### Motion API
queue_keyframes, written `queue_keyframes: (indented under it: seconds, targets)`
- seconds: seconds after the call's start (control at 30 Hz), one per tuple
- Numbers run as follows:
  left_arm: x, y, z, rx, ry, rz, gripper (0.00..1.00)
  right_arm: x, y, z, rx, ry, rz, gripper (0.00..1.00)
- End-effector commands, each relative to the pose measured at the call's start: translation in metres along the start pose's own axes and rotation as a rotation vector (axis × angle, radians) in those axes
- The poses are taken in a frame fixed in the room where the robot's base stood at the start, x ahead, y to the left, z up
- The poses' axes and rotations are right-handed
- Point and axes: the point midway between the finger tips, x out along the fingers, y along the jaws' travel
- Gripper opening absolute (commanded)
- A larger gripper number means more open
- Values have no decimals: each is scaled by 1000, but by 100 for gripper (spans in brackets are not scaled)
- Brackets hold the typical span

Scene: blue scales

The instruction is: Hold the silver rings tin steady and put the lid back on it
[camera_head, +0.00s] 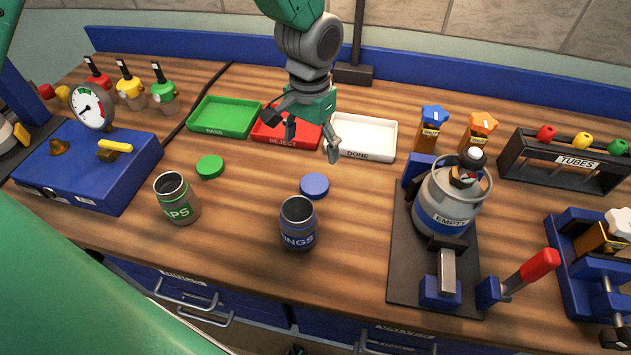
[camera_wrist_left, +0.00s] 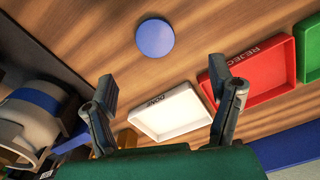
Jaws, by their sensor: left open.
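The rings tin (camera_head: 298,224) stands upright and uncapped on the wooden bench, grey metal inside with a dark blue label. A round blue lid (camera_head: 314,185) lies flat on the wood just behind the tin, apart from it. The lid also shows at the top of the left wrist view (camera_wrist_left: 155,38). My left gripper (camera_head: 311,144) hangs above the bench behind the lid, over the area of the red and white trays. Its fingers are spread and empty, also in the left wrist view (camera_wrist_left: 163,84). My right gripper is not in view.
A green-labelled tin (camera_head: 176,200) and green lid (camera_head: 210,167) are to the left. Green (camera_head: 226,116), red (camera_head: 288,139) and white (camera_head: 366,152) trays lie behind. A metal canister (camera_head: 448,195) stands right, near a red-handled clamp (camera_head: 538,266). Bench around the tin is clear.

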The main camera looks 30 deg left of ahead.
Motion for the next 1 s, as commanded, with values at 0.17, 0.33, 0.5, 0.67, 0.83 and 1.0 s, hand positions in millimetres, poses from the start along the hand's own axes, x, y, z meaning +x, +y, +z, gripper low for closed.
queue_keyframes:
  seconds: [0.17,0.33,0.5,0.67,0.83,1.0]
  targets:
    - [36,5,1,2,-4,-5,76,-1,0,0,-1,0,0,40]
    - [55,8,-1,2,-1,-8,76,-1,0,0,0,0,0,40]
    - [59,6,0,1,1,-6,76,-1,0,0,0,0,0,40]
    - [60,3,0,0,1,-3,76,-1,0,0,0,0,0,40]
    - [72,2,1,1,-3,-1,76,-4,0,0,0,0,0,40]
    - [98,6,0,2,-2,-5,76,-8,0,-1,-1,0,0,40]
